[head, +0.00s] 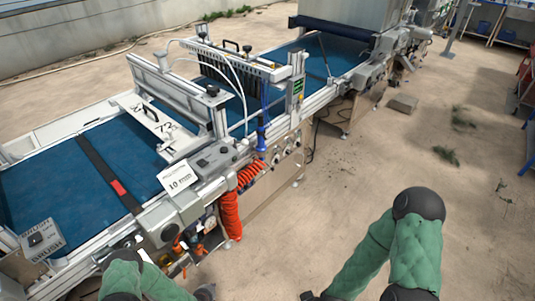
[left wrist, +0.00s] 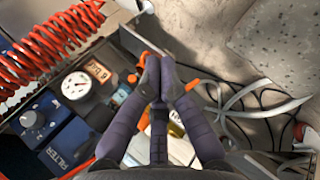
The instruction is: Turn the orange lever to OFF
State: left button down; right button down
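An orange part, which looks like the lever, shows in the left wrist view (left wrist: 192,85) beside and behind my fingertips. Another bit of orange shows on the other side of them. My left gripper (left wrist: 157,72) has its dark fingers drawn together at the tips, in front of the orange part. The fingers hide the middle of it, so I cannot tell whether they touch it or which way it points. In the head view this area is small and partly covered by my left arm. My right arm is at the lower right, and its gripper is out of the picture.
A round pressure gauge (left wrist: 76,85), a blue filter unit (left wrist: 65,140) and a coiled red hose (left wrist: 50,45) lie left of the fingers. Grey hoses (left wrist: 240,105) lie to the right.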

pick_arm(q)
jog(key=s+d+r+m+g+h+p, duration=0.1)
jog(key=s+d+r+m+g, duration=0.2)
jog(key=s+d+r+m, duration=0.4)
jog(key=s+d+r+m+g+h+p, duration=0.1)
jog(key=s+d+r+m+g, duration=0.3)
jog(key=s+d+r+m, duration=0.4)
notch_tip(320, 180, up, 7)
jog(key=shift+s+r+m+h, duration=0.1)
jog(key=shift+s+m+h, duration=0.45)
jog(key=shift+s, duration=0.45)
jog(key=c, duration=1.8)
grip_release()
jog(key=shift+s+d+r, duration=0.1)
jog(key=shift+s, duration=0.1)
jog(key=o, duration=0.5)
jog(key=shift+c, duration=0.2)
